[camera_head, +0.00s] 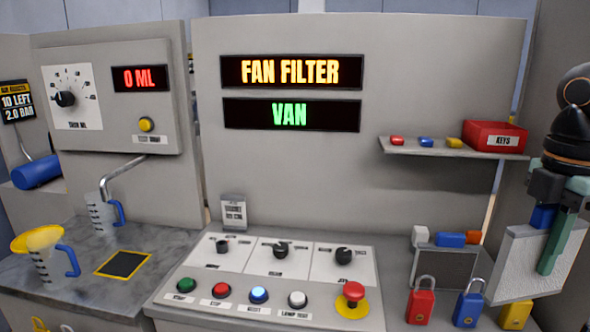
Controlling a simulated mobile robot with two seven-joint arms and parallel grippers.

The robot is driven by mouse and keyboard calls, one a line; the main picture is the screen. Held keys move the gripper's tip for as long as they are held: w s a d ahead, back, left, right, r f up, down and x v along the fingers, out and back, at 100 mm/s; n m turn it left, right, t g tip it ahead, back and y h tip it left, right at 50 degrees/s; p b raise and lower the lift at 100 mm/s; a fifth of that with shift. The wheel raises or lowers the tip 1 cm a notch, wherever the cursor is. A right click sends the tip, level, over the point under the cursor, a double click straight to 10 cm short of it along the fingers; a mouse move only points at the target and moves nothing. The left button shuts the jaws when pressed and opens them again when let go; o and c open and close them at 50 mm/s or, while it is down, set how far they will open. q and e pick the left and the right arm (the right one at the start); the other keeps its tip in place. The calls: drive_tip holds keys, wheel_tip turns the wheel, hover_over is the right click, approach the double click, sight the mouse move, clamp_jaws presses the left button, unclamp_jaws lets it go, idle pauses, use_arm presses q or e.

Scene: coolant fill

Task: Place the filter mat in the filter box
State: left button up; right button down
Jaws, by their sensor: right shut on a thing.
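My right gripper (555,240) comes down at the right edge, with a long green finger lying against a pale, speckled flat panel. This panel, which looks like the filter mat (517,262), hangs upright and slightly tilted in the grip. A blue piece shows by its upper edge, and its far side is hidden. I cannot make out a filter box for certain. A dark grey framed rectangle (445,269) stands left of the mat, but I cannot tell whether it belongs to the box. My left gripper is not in view.
A shelf (455,149) with a red keys box (496,136) juts out above. A button console (265,275) fills the middle. Jugs (48,262) stand on the left counter.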

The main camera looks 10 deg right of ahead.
drive_tip(key=s+d+f+n+p, duration=0.1)
drive_tip(key=s+d+f+n, duration=0.2)
drive_tip(key=d+n, duration=0.2)
drive_tip(key=s+a+f+n+p, duration=0.25)
drive_tip(key=f+n, duration=0.85)
drive_tip(key=n, duration=0.7)
drive_tip(key=w+a+n+p, duration=0.2)
drive_tip(key=a+n, duration=0.9)
drive_tip(key=n, duration=0.4)
drive_tip(key=w+a+f+n+p, duration=0.1)
drive_tip(key=w+a+n+p, duration=0.1)
drive_tip(key=a+n, duration=0.9)
drive_tip(key=shift+w+f+n, duration=0.15)
drive_tip(key=shift+w+n, duration=0.7)
drive_tip(key=shift+n, duration=1.85)
